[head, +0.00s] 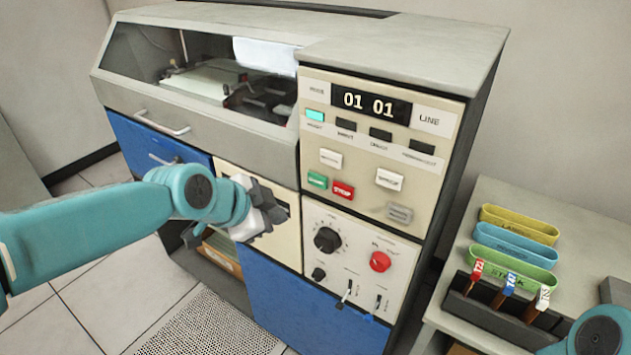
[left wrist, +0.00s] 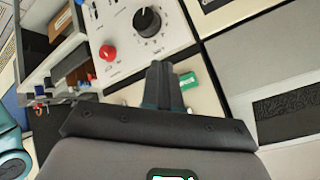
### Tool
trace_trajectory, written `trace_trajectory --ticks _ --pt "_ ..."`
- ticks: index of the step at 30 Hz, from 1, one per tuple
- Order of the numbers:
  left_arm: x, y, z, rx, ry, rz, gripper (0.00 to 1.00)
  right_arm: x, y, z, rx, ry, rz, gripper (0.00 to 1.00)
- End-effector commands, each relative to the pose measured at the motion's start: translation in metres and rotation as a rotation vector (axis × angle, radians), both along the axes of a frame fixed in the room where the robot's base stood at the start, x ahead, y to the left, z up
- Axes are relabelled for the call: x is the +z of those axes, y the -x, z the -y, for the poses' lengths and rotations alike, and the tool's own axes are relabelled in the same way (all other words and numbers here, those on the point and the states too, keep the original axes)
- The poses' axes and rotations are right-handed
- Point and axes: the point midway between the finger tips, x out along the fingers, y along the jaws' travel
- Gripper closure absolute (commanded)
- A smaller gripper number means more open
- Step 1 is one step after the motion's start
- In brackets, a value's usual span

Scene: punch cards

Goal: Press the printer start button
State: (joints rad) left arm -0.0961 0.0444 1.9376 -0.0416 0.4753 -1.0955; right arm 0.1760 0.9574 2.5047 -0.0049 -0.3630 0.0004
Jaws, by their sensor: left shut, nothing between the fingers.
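The printer's cream control panel (head: 380,150) faces me. The green button (head: 317,180), which I take as the start button, sits at its lower left, beside a red button (head: 343,191). My left gripper (head: 277,212) is shut and empty, left of and below the green button in the head view. In the left wrist view its closed fingers (left wrist: 165,85) point at the panel, and the green button (left wrist: 188,80) shows right beside the fingertips. I cannot tell whether they touch the panel. My right gripper is out of view.
Below the buttons are a black knob (head: 327,239), a red knob (head: 380,261) and small toggle levers (head: 346,291). A display (head: 370,104) reads 01 01.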

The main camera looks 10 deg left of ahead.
Motion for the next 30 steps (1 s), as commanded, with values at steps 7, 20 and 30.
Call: trace_trajectory --ticks 7,20,30 --pt "0.001 -0.007 0.002 0.000 0.000 -0.002 1.00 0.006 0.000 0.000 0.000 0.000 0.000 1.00" --pt "0.001 -0.062 0.021 0.000 0.000 -0.004 1.00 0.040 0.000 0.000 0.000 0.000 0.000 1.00" --pt "-0.001 -0.083 0.029 0.001 0.001 -0.002 1.00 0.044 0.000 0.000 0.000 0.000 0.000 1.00"
